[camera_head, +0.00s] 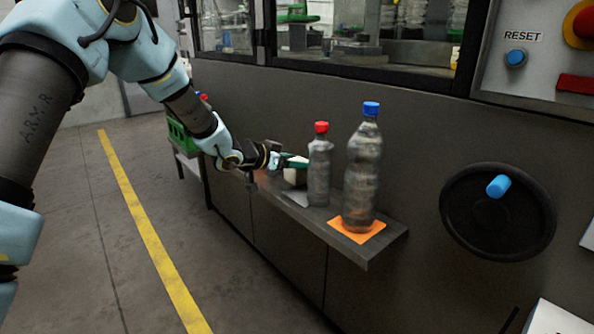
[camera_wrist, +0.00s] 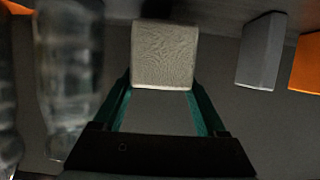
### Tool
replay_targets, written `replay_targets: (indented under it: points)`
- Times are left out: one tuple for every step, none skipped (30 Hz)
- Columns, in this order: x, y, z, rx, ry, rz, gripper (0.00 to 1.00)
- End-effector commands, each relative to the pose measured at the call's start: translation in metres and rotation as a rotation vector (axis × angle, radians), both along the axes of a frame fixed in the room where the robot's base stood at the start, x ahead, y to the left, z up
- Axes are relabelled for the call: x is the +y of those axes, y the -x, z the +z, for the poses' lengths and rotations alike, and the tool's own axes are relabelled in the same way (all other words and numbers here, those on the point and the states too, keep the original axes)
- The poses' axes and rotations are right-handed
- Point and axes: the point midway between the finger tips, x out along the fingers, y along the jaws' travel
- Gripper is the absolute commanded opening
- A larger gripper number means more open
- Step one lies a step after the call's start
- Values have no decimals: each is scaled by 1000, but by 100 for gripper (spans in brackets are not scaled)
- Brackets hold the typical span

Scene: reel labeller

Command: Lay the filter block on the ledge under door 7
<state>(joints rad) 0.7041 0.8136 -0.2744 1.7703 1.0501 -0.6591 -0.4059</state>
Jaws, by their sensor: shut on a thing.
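My gripper (camera_head: 288,161) is at the far end of the ledge, its dark-green fingers shut on a pale block, taken as the filter block (camera_head: 294,176). In the wrist view the filter block (camera_wrist: 164,55) sits between the fingertips of my gripper (camera_wrist: 160,85), its pale textured face showing. The ledge (camera_head: 394,239) is a narrow dark shelf along the machine front. In the head view the block is low at the ledge; I cannot tell whether it touches. No door number is readable.
A red-capped bottle (camera_head: 319,170) stands just right of the block. A larger blue-capped bottle (camera_head: 363,165) stands on an orange pad (camera_head: 340,226) farther right. A light grey patch (camera_head: 299,198) lies beside the red-capped bottle. A black handwheel (camera_head: 470,220) projects at right.

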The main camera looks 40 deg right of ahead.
Motion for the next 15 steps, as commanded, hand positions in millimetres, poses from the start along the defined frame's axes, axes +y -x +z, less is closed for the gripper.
replay_targets:
  points:
    - [0, 0, -11, 3, -1, 0, 20]
    - [0, 0, -14, 3, -1, 1, 20]
    - [0, 0, -18, 2, -1, 1, 20]
    - [0, 0, -19, 0, -1, 1, 20]
    - [0, 0, -20, 0, -1, 1, 20]
    - [0, 0, -19, 0, 0, 1, 20]
    - [0, 0, -19, 0, 0, 1, 20]
    - [0, 0, -19, 0, 0, 1, 20]
    - [0, 0, -19, 0, 0, 1, 20]
    - [0, 0, -19, 0, 0, 1, 20]
    - [0, 0, -19, 0, 0, 1, 20]
    - [0, 0, -20, 0, 0, 1, 20]
    - [0, 0, -21, 0, -1, 1, 20]
    - [0, 0, -22, 0, -1, 1, 20]
    - [0, 0, -21, 0, -1, 1, 79]
